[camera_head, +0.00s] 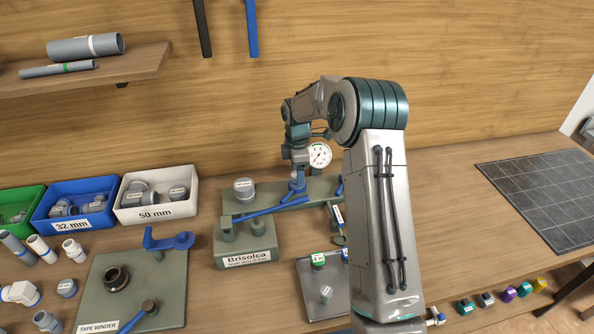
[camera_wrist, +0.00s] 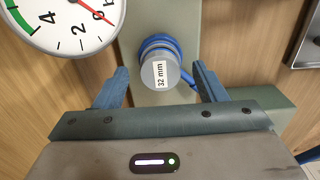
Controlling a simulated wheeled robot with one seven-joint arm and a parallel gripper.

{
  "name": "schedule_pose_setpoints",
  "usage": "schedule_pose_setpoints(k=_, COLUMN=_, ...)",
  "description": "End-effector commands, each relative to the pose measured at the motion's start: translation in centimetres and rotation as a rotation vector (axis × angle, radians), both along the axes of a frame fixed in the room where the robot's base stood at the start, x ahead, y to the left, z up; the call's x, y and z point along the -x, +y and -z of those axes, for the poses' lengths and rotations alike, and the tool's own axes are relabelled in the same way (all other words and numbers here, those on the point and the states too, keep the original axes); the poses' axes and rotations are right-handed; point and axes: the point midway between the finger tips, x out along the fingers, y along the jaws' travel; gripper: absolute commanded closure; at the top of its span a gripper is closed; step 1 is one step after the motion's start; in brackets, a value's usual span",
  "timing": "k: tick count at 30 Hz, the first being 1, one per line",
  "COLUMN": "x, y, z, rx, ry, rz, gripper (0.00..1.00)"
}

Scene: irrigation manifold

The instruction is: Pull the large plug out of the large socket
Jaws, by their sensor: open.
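The wider grey plug (camera_head: 244,188), with a white label too small to read, stands upright at the left end of the green manifold (camera_head: 270,205). Its socket is hidden beneath it. My gripper (camera_head: 298,186) points down over the manifold, to the right of that plug and apart from it. In the wrist view my open gripper (camera_wrist: 160,67) has its blue fingers on either side of a grey plug marked 32 mm (camera_wrist: 160,75), seated in a blue ring. A gap shows on both sides of this plug. The wider plug is not in the wrist view.
A pressure gauge (camera_head: 319,154) stands close behind my gripper and also shows in the wrist view (camera_wrist: 65,22). A blue lever (camera_head: 270,208) runs along the manifold's front. Fitting bins, including a white 50 mm bin (camera_head: 155,195), stand left. A tape winder plate (camera_head: 135,290) lies front left.

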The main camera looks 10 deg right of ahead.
Motion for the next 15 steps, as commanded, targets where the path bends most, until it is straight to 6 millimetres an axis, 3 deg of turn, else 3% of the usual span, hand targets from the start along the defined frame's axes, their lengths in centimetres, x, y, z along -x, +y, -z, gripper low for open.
schedule_pose_setpoints(k=11, x=0.02, y=0.01, z=0.77, rx=0.000, ry=0.000, rz=0.000, gripper=0.35)
schedule_pose_setpoints(k=12, x=0.02, y=0.01, z=0.77, rx=0.000, ry=0.000, rz=0.000, gripper=0.38)
schedule_pose_setpoints(k=15, x=0.02, y=0.01, z=0.76, rx=0.000, ry=0.000, rz=0.000, gripper=0.66)
